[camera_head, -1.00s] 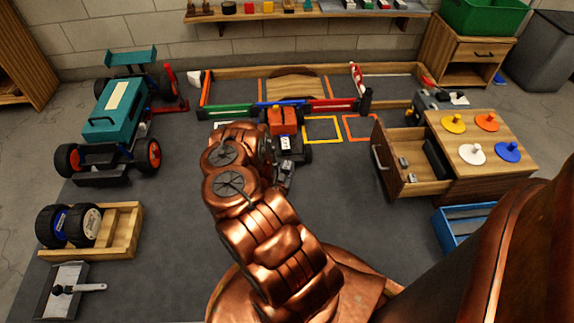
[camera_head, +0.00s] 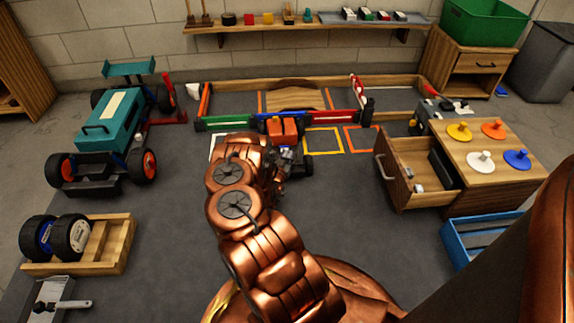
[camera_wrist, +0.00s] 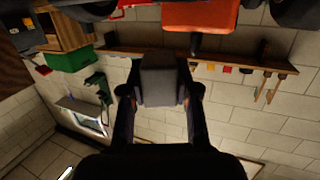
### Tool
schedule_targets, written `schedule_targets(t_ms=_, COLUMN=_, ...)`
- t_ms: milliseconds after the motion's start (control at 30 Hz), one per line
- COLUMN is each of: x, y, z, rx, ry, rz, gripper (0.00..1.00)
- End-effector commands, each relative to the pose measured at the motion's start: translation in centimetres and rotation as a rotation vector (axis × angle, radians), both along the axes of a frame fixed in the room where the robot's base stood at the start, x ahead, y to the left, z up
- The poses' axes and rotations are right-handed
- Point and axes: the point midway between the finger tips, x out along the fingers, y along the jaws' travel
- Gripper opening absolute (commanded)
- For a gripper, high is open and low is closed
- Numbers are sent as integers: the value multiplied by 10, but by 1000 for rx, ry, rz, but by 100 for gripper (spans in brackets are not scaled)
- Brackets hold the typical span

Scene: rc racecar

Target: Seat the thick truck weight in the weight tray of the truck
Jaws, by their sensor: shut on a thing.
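My gripper (camera_wrist: 160,92) is shut on a thick grey block (camera_wrist: 163,72), which appears to be the truck weight. The block sits between the two dark fingers. In the head view my gripper (camera_head: 282,160) is beside the near side of the small truck (camera_head: 290,128), which has an orange-red body and dark wheels. My copper arm and wrist hide part of the truck there. The truck's orange part (camera_wrist: 200,15) and dark wheels show at the top of the wrist view, apart from the block. The weight tray cannot be made out.
A large teal car (camera_head: 112,120) stands at left, above a wooden tire crate (camera_head: 118,245). An open wooden drawer (camera_head: 410,175) juts out at right, near a blue bin (camera_head: 470,240). Low coloured barriers (camera_head: 225,122) lie behind the truck. The dark mat at left centre is clear.

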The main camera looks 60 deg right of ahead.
Motion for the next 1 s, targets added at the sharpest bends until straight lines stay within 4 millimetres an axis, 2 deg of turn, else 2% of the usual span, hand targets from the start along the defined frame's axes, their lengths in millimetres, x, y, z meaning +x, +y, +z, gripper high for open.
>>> schedule_targets(t_ms=233, x=8, y=-8, z=-4, rx=-1, ry=-1, rz=0, gripper=0)
schedule_targets(t_ms=533, x=8, y=-7, z=-35, rx=-1, ry=1, rz=1, gripper=0)
schedule_targets(t_ms=1000, x=8, y=-7, z=-38, rx=0, ry=-1, rz=1, gripper=0)
